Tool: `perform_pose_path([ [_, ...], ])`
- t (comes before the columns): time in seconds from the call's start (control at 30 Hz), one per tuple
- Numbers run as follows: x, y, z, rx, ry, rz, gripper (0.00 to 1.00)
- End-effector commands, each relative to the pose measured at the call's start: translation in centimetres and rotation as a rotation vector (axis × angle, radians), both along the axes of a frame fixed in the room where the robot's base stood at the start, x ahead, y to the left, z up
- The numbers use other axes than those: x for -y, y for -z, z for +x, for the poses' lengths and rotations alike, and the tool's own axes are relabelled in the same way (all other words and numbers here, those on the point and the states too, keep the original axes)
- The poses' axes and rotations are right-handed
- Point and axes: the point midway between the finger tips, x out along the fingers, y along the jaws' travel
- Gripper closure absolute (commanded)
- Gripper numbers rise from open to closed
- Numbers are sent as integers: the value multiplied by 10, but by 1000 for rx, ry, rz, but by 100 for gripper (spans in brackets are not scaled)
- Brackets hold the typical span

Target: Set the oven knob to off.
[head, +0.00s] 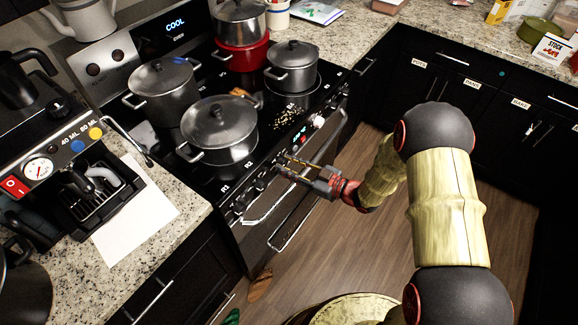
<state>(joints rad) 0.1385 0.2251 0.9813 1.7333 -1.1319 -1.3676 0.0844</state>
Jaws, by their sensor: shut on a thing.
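The oven (283,232) stands under the black cooktop, with a row of dark knobs (239,207) along its front edge. My gripper (284,164) reaches in from the right, with its fingertips at the front panel right of those dark knobs. It is shut on a knob there, which the fingers mostly hide. The knob's pointer and marks are too small to read. A pale round dial with red beside it (318,121) sits farther right on the panel. The display (175,23) at the back reads "COOL".
Lidded pots (220,130) crowd the cooktop, one close behind my gripper. A red pot (242,55) stands at the back. The oven's handle bar (262,216) runs below the knobs. A coffee machine (70,165) is on the left counter.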

Motion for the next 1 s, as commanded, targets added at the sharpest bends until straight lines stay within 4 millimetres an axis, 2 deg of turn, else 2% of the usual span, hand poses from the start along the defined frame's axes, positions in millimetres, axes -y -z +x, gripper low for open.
perform_pose_path([
  [0.5, 0, 2, -1, 308, 1, -243, 95],
  [1.0, 0, 1, -1, 396, 1, -312, 95],
])
